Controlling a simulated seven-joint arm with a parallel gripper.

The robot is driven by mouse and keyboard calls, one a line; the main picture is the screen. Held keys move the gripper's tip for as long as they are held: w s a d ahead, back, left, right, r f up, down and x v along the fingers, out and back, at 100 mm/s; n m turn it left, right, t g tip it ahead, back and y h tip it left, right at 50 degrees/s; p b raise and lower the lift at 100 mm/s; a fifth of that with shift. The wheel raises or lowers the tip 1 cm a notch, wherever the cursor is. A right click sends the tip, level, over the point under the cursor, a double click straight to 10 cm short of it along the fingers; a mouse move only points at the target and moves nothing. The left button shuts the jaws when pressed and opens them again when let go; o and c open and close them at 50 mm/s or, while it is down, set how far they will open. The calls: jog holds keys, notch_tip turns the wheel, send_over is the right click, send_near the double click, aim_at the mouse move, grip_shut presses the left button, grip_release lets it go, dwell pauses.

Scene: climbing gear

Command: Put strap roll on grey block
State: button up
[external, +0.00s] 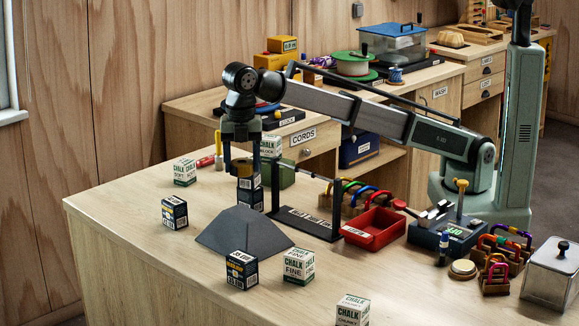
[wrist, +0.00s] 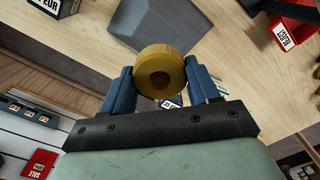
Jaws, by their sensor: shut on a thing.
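The strap roll is a mustard-yellow ring (wrist: 161,72) with a dark hole, seen in the wrist view between the two blue fingers of my gripper (wrist: 161,84). My gripper is shut on it. Roll and block look apart.
Dark boxes (external: 250,184) appear just below my gripper. A black stand (external: 306,224) with a post is right of the block. Chalk boxes (external: 299,265) and dark boxes (external: 242,270) stand in front and left. A red tray (external: 373,229) lies to the right. Bare tabletop is at the left front.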

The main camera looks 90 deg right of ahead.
aim_at(243, 212)
jog(key=shift+f, duration=4.95)
jog(key=shift+f, duration=0.15)
jog(key=o, duration=1.1)
jog(key=shift+c, duration=0.2)
notch_tip(243, 212, up, 12)
jog(key=shift+r, duration=0.15)
